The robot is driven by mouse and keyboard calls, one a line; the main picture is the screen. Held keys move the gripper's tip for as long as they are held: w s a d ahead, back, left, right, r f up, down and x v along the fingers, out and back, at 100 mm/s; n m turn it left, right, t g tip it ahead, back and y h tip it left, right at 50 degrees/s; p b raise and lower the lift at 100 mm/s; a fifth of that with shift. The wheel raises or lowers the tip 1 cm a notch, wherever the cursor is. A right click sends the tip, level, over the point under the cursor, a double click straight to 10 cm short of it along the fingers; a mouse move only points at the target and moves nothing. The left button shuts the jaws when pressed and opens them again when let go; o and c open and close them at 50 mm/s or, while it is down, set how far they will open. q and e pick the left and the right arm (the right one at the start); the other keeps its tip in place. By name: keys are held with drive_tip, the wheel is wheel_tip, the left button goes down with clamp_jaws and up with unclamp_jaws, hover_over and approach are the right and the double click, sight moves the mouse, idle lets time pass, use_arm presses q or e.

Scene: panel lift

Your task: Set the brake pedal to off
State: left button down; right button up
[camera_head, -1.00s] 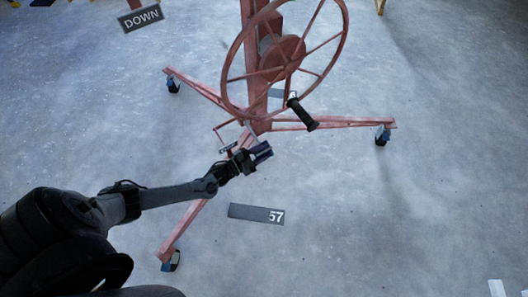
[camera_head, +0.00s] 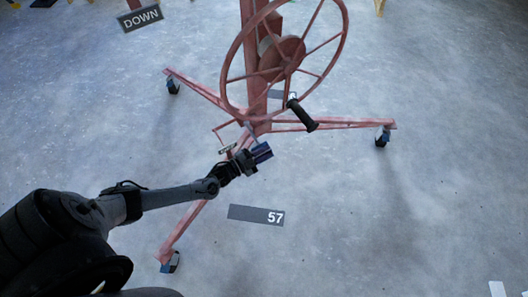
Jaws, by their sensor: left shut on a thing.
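The red panel lift (camera_head: 257,60) stands ahead on its wheeled legs, with a large spoked handwheel (camera_head: 285,60) on its column. The brake pedal (camera_head: 252,131) is a thin, pale lever low at the column's base, and its lower end runs into my gripper. My left gripper (camera_head: 261,152) reaches in from the left. It is shut on the brake pedal, and its dark-blue fingers hide most of the part they hold. My right gripper is out of view.
A black crank handle (camera_head: 302,115) sticks out from the wheel, above and right of my gripper. Lift legs (camera_head: 335,124) spread along the floor on casters.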

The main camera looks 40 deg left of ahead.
sight(258, 147)
use_arm(q)
drive_tip(key=shift+r, duration=0.2)
drive_tip(key=shift+r+n+p, duration=0.5)
drive_tip(key=shift+r+p, duration=0.35)
drive_tip(key=shift+p, duration=0.15)
drive_tip(key=w+a+r+n+p, duration=0.1)
drive_tip(key=a+r+n+p, duration=0.2)
drive_tip(key=r+n+p, duration=0.6)
drive_tip(key=shift+a+r+p, duration=0.25)
drive_tip(key=shift+r+p, duration=0.2)
drive_tip(key=shift+p, duration=0.15)
drive_tip(key=c, duration=1.3)
unclamp_jaws()
drive_tip(key=shift+a, duration=0.1)
drive_tip(key=shift+o, duration=0.5)
drive_tip(key=shift+a, duration=0.15)
